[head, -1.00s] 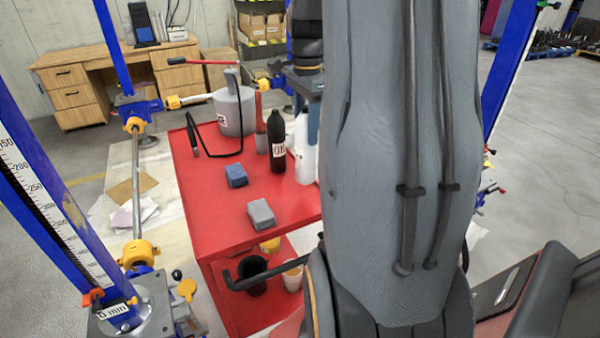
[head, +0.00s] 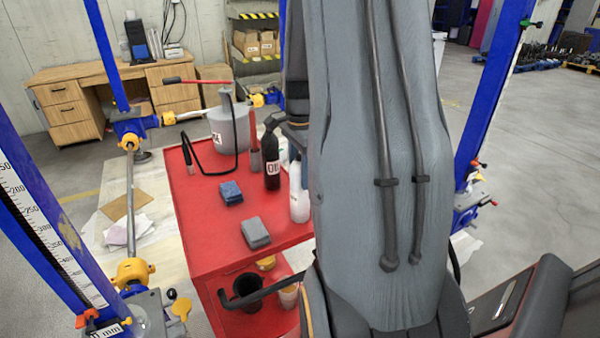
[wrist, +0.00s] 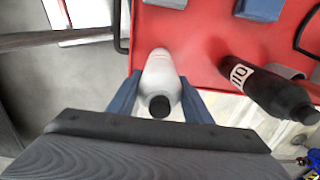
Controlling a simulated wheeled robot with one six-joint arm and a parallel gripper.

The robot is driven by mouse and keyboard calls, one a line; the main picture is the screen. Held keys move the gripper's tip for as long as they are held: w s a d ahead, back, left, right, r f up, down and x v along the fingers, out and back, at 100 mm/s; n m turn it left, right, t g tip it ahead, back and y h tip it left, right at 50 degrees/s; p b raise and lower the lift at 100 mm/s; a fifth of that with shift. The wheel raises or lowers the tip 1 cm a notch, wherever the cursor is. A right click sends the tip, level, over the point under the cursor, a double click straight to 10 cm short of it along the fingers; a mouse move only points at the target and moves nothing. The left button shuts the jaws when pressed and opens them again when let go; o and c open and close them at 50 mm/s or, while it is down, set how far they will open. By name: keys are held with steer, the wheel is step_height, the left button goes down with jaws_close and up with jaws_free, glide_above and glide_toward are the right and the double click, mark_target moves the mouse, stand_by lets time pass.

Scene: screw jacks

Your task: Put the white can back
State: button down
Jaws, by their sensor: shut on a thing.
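The white can (wrist: 160,66), a pale bottle shape with a black cap, is between the two blue fingers of my gripper (wrist: 160,80) in the wrist view. The fingers are shut on it from both sides. In the head view the white can (head: 299,193) shows beside my arm, at the right side of the red cart top (head: 205,205). My arm hides part of the can and most of my gripper there. I cannot tell whether the can's base touches the cart.
A black oil bottle (head: 271,162) stands close to the white can; it also shows in the wrist view (wrist: 268,92). A blue block (head: 231,192), a grey block (head: 255,232) and a grey pot (head: 230,128) are on the cart. The cart's front left top is clear.

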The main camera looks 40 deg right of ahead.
steer(key=c, duration=0.9)
jaws_free()
step_height(320, 180, up, 11)
steer(key=shift+b, duration=1.15)
steer(key=shift+r, duration=0.6)
steer(key=s+a+f+n, duration=0.3)
steer(key=a+f+n, duration=0.1)
steer(key=a+n, duration=0.3)
steer(key=s+a+f+n, duration=0.3)
steer(key=a+f+n, duration=0.2)
steer(key=a, duration=0.7)
steer(key=s+a+f+n, duration=0.3)
steer(key=a+f+n, duration=0.1)
steer(key=a+n, duration=0.4)
steer(key=shift+s+a+f+n+t, duration=0.1)
steer(key=shift+a+n+t, duration=0.1)
steer(key=shift+a, duration=0.15)
steer(key=shift+s+a+f+n+t, duration=0.1)
steer(key=shift+a+n+t, duration=0.1)
steer(key=shift+a, duration=0.15)
steer(key=shift+c, duration=0.4)
